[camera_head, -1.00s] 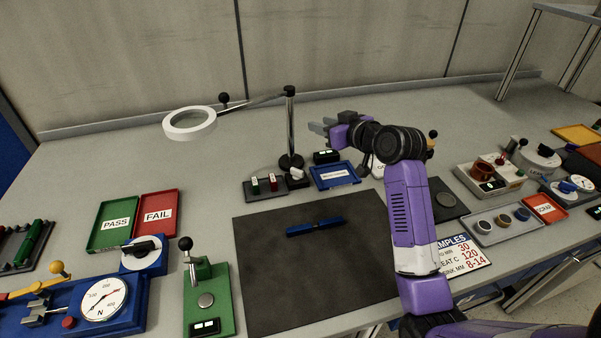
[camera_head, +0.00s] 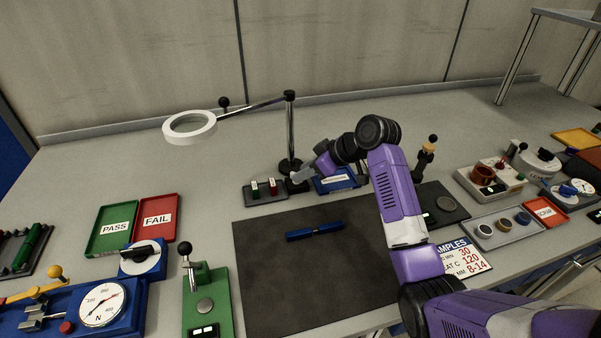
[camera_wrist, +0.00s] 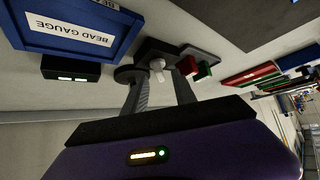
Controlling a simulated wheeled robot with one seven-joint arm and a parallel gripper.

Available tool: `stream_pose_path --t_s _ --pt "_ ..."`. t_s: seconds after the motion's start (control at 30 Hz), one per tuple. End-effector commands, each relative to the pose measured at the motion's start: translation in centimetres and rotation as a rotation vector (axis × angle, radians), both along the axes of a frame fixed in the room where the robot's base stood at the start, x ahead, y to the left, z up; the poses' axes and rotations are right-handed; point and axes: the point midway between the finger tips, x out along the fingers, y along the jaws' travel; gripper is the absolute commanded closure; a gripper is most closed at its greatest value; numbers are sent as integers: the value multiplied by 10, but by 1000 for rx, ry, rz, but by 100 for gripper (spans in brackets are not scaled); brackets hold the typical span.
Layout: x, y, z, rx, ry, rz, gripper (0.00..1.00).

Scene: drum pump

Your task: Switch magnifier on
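The magnifier is a white ring lens (camera_head: 190,127) on an arm and a dark post (camera_head: 290,130) with a round black base. Beside that base, a small black switch box with a pale toggle (camera_wrist: 158,66) shows in the wrist view. My gripper (camera_wrist: 157,84) is open, its two fingers apart, pointing at the box with the toggle in line with the gap. I cannot tell whether the fingers touch it. The ring shows no clear glow.
A blue bead gauge tray (camera_wrist: 127,42) and a black box with lit green marks (camera_wrist: 70,69) lie close beside the fingers. A rack with green and red pieces (camera_head: 266,189) stands on the other side. A dark mat (camera_head: 290,280) with a blue tool (camera_head: 314,231) lies in front.

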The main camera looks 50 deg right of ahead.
Motion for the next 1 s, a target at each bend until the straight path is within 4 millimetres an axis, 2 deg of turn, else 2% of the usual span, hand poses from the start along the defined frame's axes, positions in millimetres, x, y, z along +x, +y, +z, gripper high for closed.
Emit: stream_pose_path --t_s 0.2,0.47,0.63,0.67,1.0 --pt "12 2 -12 -1 0 -1 67" --pt "13 2 -13 -1 -1 -1 67" --pt "13 2 -13 -1 -1 -1 97" --pt "13 2 -13 -1 -1 -1 100" --pt "13 3 -12 -1 0 -15 100"
